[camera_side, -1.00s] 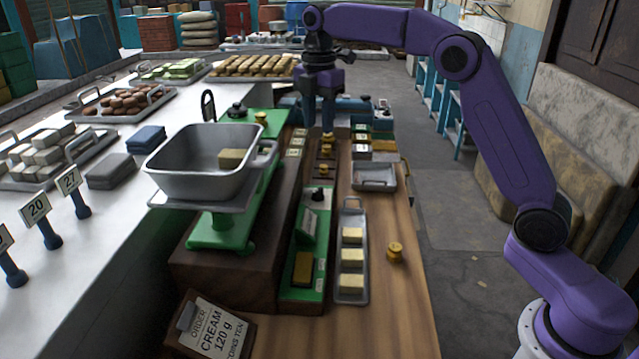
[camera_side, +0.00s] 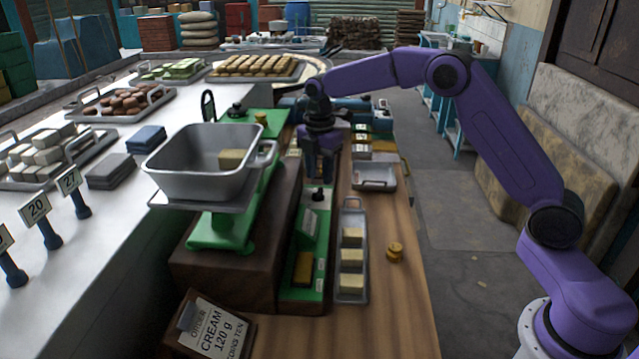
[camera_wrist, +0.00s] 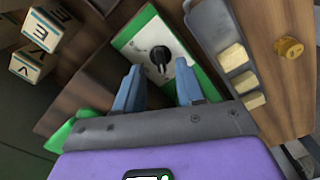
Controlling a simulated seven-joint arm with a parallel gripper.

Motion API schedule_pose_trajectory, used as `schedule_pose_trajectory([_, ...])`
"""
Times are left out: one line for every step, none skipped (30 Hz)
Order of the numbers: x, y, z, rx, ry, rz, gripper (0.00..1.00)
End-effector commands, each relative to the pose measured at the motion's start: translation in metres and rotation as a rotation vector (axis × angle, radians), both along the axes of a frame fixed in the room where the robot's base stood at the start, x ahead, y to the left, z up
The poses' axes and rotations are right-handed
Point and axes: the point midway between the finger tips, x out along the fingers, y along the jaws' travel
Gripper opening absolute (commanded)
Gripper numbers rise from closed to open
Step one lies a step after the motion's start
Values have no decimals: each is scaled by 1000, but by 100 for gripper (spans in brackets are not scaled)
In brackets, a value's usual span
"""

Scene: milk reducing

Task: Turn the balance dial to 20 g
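A black dial knob (camera_side: 318,194) stands on the green-framed panel in front of the dark wooden block. In the wrist view the black dial (camera_wrist: 160,54) sits on a white face with small marks too fine to read. My gripper (camera_side: 318,176) is just above and behind that dial. In the wrist view my gripper (camera_wrist: 157,78) is open, with its two blue-grey fingers apart and the dial lying between and beyond their tips. I see no contact. The green balance (camera_side: 222,232) carries a grey metal pan (camera_side: 190,165) with one pale block (camera_side: 231,158) in it.
A narrow metal tray (camera_side: 351,210) of pale blocks and a brass weight (camera_side: 394,251) lie to the right of the panel. An empty-looking metal tray (camera_side: 374,178) stands behind them.

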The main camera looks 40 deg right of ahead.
Motion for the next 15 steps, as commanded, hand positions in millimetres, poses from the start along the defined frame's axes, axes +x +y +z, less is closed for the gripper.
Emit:
schedule_pose_trajectory([-1, -1, -9, -1, 2, 0, 38])
schedule_pose_trajectory([-1, 0, -13, -1, 3, 0, 38])
schedule_pose_trajectory([0, 0, -18, -1, 2, 0, 38])
schedule_pose_trajectory([0, 0, -22, 0, 1, -1, 38])
schedule_pose_trajectory([0, -1, -24, 0, 1, -1, 38])
schedule_pose_trajectory([0, 0, -28, 0, 1, -1, 38])
schedule_pose_trajectory([0, 0, -30, 0, 1, 0, 38])
schedule_pose_trajectory([0, 0, -32, 0, 0, 0, 38])
schedule_pose_trajectory([0, 0, -34, 0, 0, 0, 38])
schedule_pose_trajectory([0, 0, -35, 0, 0, 0, 38])
schedule_pose_trajectory([0, 0, -36, 0, 0, 0, 38])
schedule_pose_trajectory([0, 0, -37, 0, 0, -1, 38])
schedule_pose_trajectory([0, 0, -37, 0, -1, -1, 38])
schedule_pose_trajectory([0, 0, -37, 0, -1, -1, 38])
schedule_pose_trajectory([0, 0, -37, 0, -1, -1, 38])
